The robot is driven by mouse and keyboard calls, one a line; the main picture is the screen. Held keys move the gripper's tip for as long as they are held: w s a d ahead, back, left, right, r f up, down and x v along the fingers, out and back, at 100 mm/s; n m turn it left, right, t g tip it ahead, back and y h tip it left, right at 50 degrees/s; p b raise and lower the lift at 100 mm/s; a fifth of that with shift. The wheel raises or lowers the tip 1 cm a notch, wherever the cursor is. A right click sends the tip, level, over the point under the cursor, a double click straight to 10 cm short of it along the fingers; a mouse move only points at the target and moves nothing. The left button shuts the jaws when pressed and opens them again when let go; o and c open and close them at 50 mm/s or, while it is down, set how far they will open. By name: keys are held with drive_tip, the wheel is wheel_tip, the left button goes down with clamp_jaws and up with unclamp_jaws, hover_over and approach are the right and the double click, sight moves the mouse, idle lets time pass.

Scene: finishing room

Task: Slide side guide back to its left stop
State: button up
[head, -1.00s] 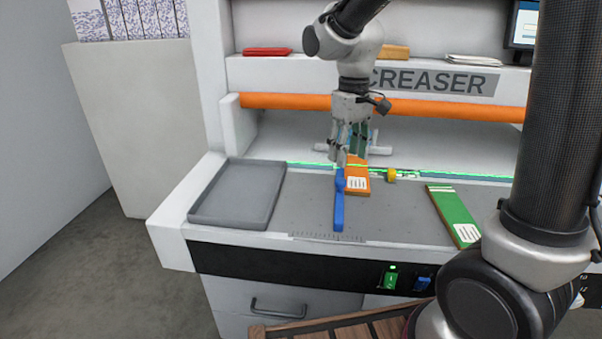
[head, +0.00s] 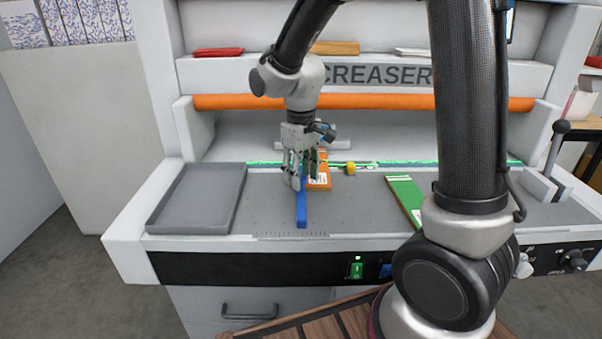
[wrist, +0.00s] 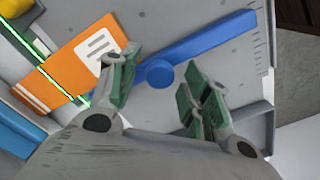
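The blue side guide (head: 302,208) lies on the grey creaser bed, a long bar running front to back, with a round blue knob (wrist: 159,74) on it. An orange booklet (head: 318,178) with a white label lies just right of the guide. My gripper (head: 298,183) is over the guide. In the wrist view my gripper (wrist: 155,82) is open, its green-padded fingers on either side of the knob with gaps to it. In the head view my fingers hide the knob. I cannot make out a left stop.
A grey tray (head: 153,222) sits at the bed's left end, with bare bed between it and the guide. A green booklet (head: 405,200) lies to the right. A yellow piece (head: 350,169) sits on the rear rail. An orange roller (head: 230,102) spans behind.

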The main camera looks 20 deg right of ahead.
clamp_jaws()
drive_tip(key=w+a, duration=0.1)
drive_tip(key=a, duration=0.2)
drive_tip(key=w+a, duration=0.1)
drive_tip(key=a, duration=0.3)
drive_tip(key=w+a, duration=0.1)
drive_tip(key=a, duration=0.2)
drive_tip(key=shift+w+a, duration=0.3)
drive_tip(key=shift+a, duration=0.1)
drive_tip(key=shift+o, duration=1)
unclamp_jaws()
drive_tip(key=shift+a, duration=0.1)
drive_tip(key=shift+r, duration=0.1)
wheel_tip(320, 180, up, 12)
